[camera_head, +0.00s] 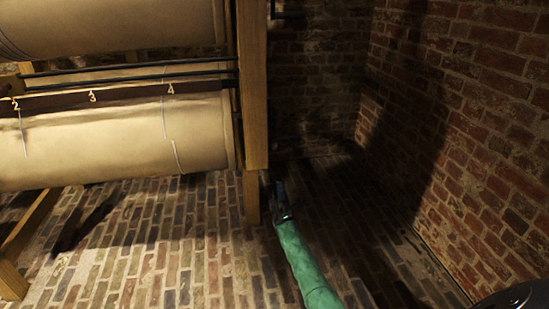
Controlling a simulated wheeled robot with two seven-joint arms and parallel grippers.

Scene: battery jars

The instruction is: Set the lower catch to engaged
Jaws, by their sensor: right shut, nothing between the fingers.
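My right gripper (278,190) is small and dark, at the end of the green-sleeved arm that comes in from the bottom. It is shut and empty, just right of the lower end of the wooden post (253,90). I cannot make out the lower catch clearly; dark parts beside the post merge with the gripper there, and I cannot tell whether they touch. A dark bracket-like fitting (287,15) sticks out from the post's right side near the top edge. My left gripper is not in view.
Two large tan cylinders, an upper (110,25) and a lower one (110,140), lie in the wooden frame left of the post. A dark rail numbered 2, 3 and 4 (130,80) runs between them. A brick wall (470,130) stands at right. Brick floor (150,250) is open in front.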

